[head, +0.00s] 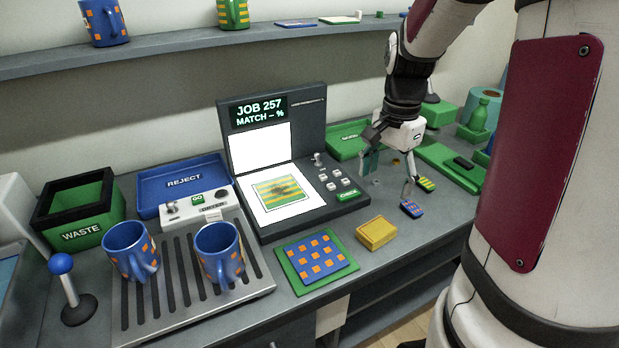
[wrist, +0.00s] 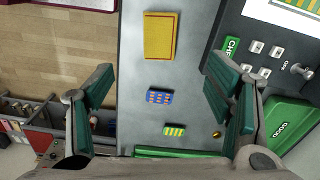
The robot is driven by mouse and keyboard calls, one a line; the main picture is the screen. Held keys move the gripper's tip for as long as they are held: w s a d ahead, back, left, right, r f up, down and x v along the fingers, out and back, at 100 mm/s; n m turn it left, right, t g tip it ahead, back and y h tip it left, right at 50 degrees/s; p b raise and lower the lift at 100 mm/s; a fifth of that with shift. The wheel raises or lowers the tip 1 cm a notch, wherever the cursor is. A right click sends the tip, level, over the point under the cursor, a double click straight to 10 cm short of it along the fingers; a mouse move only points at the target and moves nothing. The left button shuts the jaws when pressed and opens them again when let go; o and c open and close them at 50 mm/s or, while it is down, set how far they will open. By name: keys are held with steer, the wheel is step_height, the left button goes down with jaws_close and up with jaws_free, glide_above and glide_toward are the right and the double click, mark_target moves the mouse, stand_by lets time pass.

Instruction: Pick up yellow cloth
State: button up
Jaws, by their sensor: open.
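The yellow cloth (head: 376,233) is a folded block lying on the grey bench, right of the green mat with the blue patterned sheet. In the wrist view the yellow cloth (wrist: 160,36) lies at the top, ahead of my fingers and between their lines. My gripper (head: 392,170) is open and empty above the bench, to the right of and behind the cloth, pointing down. Its two green-padded fingers are spread wide in the wrist view (wrist: 163,88). The cloth is apart from the gripper and fully visible.
A small blue-orange block (head: 411,208) and a green-yellow block (head: 425,184) lie below my gripper. The press console (head: 300,190) stands left of it. Two blue mugs (head: 220,250) stand on the slatted rack. The bench's front edge runs close by the cloth.

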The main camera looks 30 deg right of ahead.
mark_target(377, 229)
steer(key=f, duration=0.7)
steer(key=f+b, duration=0.1)
steer(key=f, duration=0.6)
steer(key=shift+d+f, duration=0.2)
steer(key=shift+f, duration=0.05)
steer(key=c, duration=1.1)
